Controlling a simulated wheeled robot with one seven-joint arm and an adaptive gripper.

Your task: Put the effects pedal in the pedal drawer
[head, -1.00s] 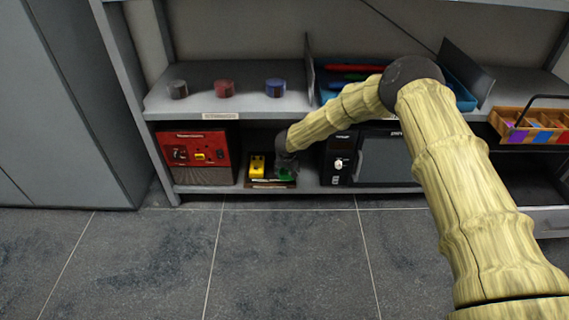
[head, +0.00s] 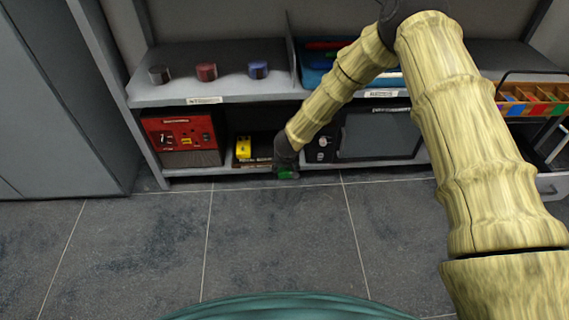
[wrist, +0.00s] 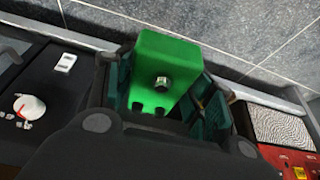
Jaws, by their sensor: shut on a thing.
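The effects pedal is a green box with a metal knob; in the wrist view it (wrist: 153,68) sits between the two fingers of my gripper (wrist: 168,95). My gripper is shut on it. In the head view my gripper (head: 286,164) hangs just in front of the lower shelf, with the green pedal (head: 285,174) at its tip, partly hidden. A grey drawer (head: 553,186) stands pulled out at the far right, low down; my arm hides part of it, and no label on it is readable.
A yellow pedal (head: 243,147) stands on a small board (head: 250,164) on the lower shelf. A red amplifier (head: 180,137) is left of it, a black amplifier (head: 380,135) right. A divided wooden caddy (head: 537,92) sits above the drawer. The tiled floor in front is clear.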

